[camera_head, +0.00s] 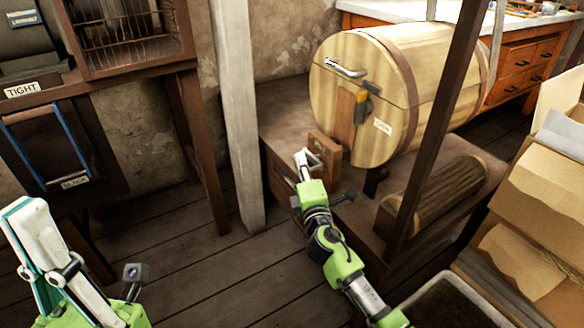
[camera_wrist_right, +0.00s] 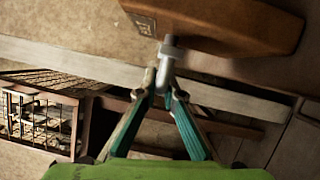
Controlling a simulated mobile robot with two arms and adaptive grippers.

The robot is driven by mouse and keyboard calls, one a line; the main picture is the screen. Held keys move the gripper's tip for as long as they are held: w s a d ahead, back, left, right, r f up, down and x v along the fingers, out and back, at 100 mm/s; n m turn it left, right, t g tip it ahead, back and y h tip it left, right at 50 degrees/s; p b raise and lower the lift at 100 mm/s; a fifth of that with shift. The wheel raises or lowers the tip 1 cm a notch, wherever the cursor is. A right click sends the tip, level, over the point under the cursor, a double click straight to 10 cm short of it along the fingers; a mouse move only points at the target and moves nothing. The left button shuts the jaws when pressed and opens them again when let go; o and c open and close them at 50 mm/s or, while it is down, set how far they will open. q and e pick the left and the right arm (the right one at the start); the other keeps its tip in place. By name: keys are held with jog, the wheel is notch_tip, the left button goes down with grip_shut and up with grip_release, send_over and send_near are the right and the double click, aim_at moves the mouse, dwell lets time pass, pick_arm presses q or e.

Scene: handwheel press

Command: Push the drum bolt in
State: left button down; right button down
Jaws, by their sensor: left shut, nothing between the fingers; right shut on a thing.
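The wooden drum (camera_head: 345,55) lies on its side on a low wooden stand, its round end facing left. A small wooden block (camera_head: 325,148) stands by the lower part of that end. My right gripper (camera_head: 303,160) is at the block. In the right wrist view, its fingertips (camera_wrist_right: 163,68) are closed on a grey metal bolt (camera_wrist_right: 169,44) that meets a brown wooden piece (camera_wrist_right: 225,25). How deep the bolt sits is hidden. My left gripper (camera_head: 28,215) is shut and empty at the lower left, far from the drum.
A metal handle (camera_head: 347,68) and a grey-and-orange latch (camera_head: 362,104) are on the drum's end. A pale post (camera_head: 238,110) stands left of the stand, and a dark post (camera_head: 440,130) stands in front. Cardboard boxes (camera_head: 535,195) fill the right. Floor between the arms is clear.

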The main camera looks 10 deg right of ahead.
jog(key=shift+d, duration=0.3)
jog(key=c, duration=2.2)
grip_release()
jog(key=shift+o, duration=0.2)
jog(key=shift+s+f, duration=0.1)
jog(key=shift+s, duration=0.1)
jog(key=s, duration=1.1)
jog(key=shift+s+a+f, duration=0.25)
jog(key=shift+f, duration=0.05)
